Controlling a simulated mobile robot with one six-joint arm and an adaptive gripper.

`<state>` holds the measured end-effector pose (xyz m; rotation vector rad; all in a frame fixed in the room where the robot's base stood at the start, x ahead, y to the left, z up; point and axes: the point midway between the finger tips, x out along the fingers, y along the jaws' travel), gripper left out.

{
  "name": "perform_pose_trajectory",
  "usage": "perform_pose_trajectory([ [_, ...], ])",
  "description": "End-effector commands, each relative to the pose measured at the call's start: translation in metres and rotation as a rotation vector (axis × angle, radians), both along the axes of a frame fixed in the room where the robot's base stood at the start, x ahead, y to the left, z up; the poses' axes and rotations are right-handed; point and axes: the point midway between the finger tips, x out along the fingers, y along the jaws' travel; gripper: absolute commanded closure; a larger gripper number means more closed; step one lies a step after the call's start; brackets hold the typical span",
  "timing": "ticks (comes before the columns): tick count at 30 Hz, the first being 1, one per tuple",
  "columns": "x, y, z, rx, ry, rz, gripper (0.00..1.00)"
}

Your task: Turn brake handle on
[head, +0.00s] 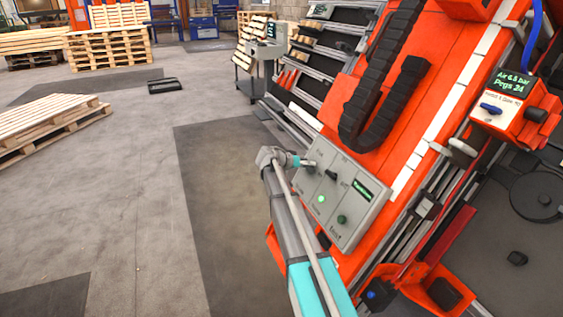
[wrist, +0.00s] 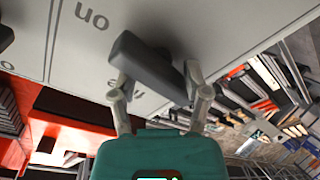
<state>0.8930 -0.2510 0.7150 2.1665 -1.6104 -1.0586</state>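The grey control panel (head: 322,215) is fixed on the orange machine. In the wrist view a dark grey bar handle (wrist: 150,66) stands out from the pale panel face and lies slantwise, upper left to lower right. An upside-down "on" label (wrist: 92,17) is above left of it; another label (wrist: 139,90), partly hidden, is below it. My gripper (wrist: 158,72) has its fingers on either side of the handle, the bar filling the gap; whether they press on it I cannot tell. In the head view my gripper (head: 309,163) is at the panel's upper left, mostly hiding the handle.
The panel also has a black switch (head: 330,175), a lit green lamp (head: 321,199), a dark green knob (head: 342,219) and a small display (head: 362,190). A box with a blue handle (head: 491,108) is at upper right. Pallets (head: 45,125) lie left; the floor between is open.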

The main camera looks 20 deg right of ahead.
Motion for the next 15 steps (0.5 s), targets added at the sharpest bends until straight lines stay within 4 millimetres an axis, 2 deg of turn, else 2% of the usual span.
perform_pose_trajectory([
  [15,-0.0005,-0.0005,0.0008,0.020,-0.297,-0.158,0.40],
])
